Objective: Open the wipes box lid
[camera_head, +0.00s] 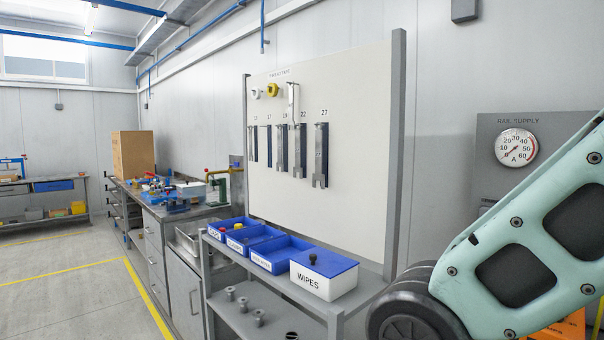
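The wipes box (318,283) is a white box labelled "WIPES", standing at the near right end of a grey shelf top. Its blue lid (325,264) lies flat on it and looks shut. A small dark knob (312,258) stands up from the lid. My arm comes in from the right edge of the picture, to the right of the box and apart from it. My gripper is not in view.
Blue open bins (281,254) stand in a row left of the box. A tool board (340,150) with hanging wrenches rises behind it. Metal parts (243,304) stand on the lower shelf. A gauge panel (490,128) is at right. Open floor (70,285) lies at left.

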